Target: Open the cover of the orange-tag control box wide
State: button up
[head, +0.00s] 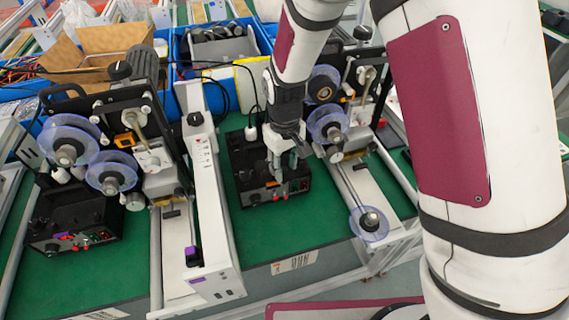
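The orange-tag control box (243,164) is a black box on the green bench top, near the middle of the head view. Its small orange tag (271,185) shows on the front, near red knobs and a lit display. My gripper (284,170) reaches down over the right part of this box, close to its front panel. The gripper and wrist hide part of the box's top, so I cannot tell how far its cover is open. Whether the fingers touch the box or cover, or are apart or closed, is too small to tell.
Another black control box (75,220) with a purple tag stands at left. A white coder machine (209,200) stands between the boxes, and another machine with clear reels (328,122) stands close right of my gripper. Blue bins (218,72) and a cardboard box (97,50) are behind.

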grip_shut()
